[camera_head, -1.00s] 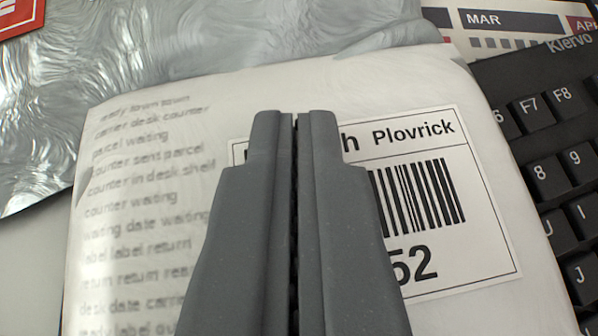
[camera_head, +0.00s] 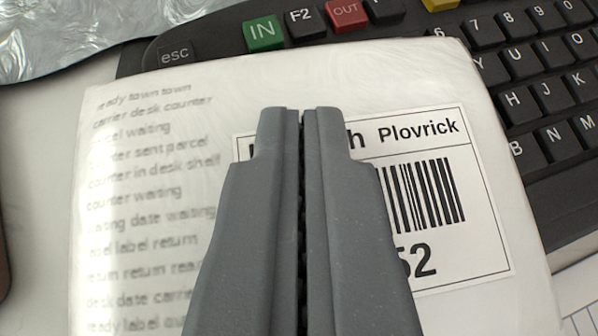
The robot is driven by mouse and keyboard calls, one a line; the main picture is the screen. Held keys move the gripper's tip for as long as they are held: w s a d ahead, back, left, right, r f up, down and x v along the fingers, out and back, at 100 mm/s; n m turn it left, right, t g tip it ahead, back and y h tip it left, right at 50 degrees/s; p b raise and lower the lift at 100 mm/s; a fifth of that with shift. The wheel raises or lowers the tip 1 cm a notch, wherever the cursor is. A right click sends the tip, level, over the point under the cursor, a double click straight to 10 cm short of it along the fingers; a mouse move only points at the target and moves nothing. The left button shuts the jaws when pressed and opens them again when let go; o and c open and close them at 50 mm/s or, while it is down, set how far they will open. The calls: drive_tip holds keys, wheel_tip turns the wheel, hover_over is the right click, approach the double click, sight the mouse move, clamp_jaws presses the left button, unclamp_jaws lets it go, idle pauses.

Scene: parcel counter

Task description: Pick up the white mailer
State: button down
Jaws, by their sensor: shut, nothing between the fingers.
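The white mailer (camera_head: 160,285) fills the middle of the view, with blurred grey print on its left part. A white label (camera_head: 468,262) on its right part reads "Plovrick" with a barcode and "52". My gripper (camera_head: 302,112) points up the picture in front of the mailer, its two grey fingers shut together with only a thin dark seam between them. The fingers cover the label's left part. No part of the mailer shows between the fingertips. Whether the fingers touch it cannot be told.
A black keyboard (camera_head: 530,140) lies behind the mailer along the top and right, with green, red and yellow keys. A crinkled silver bag (camera_head: 80,30) is at the top left. A pale bare surface (camera_head: 35,170) shows at the left.

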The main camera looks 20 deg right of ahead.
drive_tip(key=shift+s+d+p, duration=0.15)
drive_tip(key=shift+s+p, duration=0.05)
drive_tip(key=shift+p, duration=0.4)
drive_tip(key=shift+s+r, duration=0.1)
drive_tip(key=shift+s, duration=0.05)
drive_tip(key=s+a, duration=0.1)
drive_tip(key=s, duration=0.1)
drive_tip(key=s+a, duration=0.1)
drive_tip(key=s, duration=0.2)
drive_tip(key=s+a, duration=0.2)
drive_tip(key=s, duration=0.1)
drive_tip(key=shift+a+r, duration=0.1)
drive_tip(key=shift+r, duration=0.05)
drive_tip(key=shift+b, duration=0.45)
drive_tip(key=b, duration=0.2)
drive_tip(key=shift+s+a+b, duration=0.15)
drive_tip(key=shift+s+b, duration=0.1)
drive_tip(key=shift+b, duration=0.15)
drive_tip(key=s+b, duration=0.1)
drive_tip(key=b, duration=0.1)
drive_tip(key=s+b, duration=0.1)
drive_tip(key=b, duration=0.2)
drive_tip(key=shift+a, duration=0.4)
